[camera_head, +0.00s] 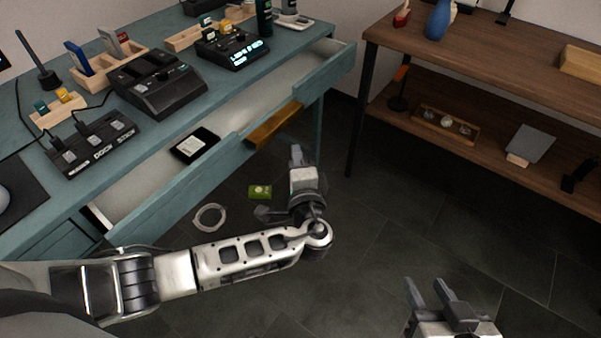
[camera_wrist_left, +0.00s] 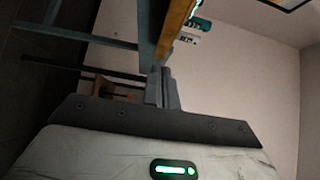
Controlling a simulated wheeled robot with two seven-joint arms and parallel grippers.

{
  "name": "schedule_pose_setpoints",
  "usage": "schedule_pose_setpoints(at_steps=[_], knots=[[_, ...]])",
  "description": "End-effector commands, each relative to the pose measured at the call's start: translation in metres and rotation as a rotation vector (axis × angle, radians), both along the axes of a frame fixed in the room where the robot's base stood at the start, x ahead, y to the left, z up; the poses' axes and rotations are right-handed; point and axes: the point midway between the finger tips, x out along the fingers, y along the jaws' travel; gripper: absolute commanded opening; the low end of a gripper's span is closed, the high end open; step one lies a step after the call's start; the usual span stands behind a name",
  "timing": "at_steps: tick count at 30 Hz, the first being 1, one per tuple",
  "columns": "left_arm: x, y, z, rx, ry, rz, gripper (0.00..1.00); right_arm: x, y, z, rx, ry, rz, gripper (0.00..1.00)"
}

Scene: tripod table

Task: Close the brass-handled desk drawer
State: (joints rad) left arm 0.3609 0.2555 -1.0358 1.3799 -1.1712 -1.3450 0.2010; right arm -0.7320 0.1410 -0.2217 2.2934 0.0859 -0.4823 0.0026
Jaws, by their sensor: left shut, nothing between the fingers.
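The desk drawer (camera_head: 235,145) is pulled out of the teal desk (camera_head: 185,120). Its long teal front runs diagonally, and its light inside shows. The brass handle (camera_head: 273,125) sits on the middle of the drawer front; it also shows in the left wrist view (camera_wrist_left: 175,27), just beyond my fingertips. My left gripper (camera_head: 296,154) is shut and empty, in front of the handle and a little to its right in the head view. I cannot tell whether it touches the drawer. My right gripper (camera_head: 428,289) is open and empty, low at the right, away from the desk.
A black-and-white item (camera_head: 195,145) lies in the drawer. A green packet (camera_head: 259,191) and a coiled cable (camera_head: 209,217) lie on the floor below. A wooden shelf (camera_head: 480,70) stands at the right. The dark floor between is clear.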

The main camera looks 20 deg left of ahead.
Motion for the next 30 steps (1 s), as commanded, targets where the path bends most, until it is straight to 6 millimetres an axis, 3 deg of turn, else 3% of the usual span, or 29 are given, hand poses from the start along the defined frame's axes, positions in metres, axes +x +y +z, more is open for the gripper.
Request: schedule_pose_setpoints(at_steps=[3, 9, 25, 30], knots=[[0.019, 0.014, 0.001, 0.004, 0.0, 0.002, 0.0, 0.0, 0.0, 0.0, -0.003, 0.001, 0.004, 0.4], [0.026, 0.038, 0.0, 0.001, 0.002, -0.001, 0.0, -0.001, 0.0, 0.002, -0.006, 0.0, 0.008, 0.4], [0.029, 0.048, -0.001, 0.0, 0.003, 0.0, 0.0, 0.004, 0.0, 0.004, -0.006, -0.012, 0.008, 0.4], [0.041, 0.08, -0.004, 0.001, 0.0, 0.005, 0.0, 0.004, 0.0, -0.005, -0.007, -0.012, 0.008, 0.4]])
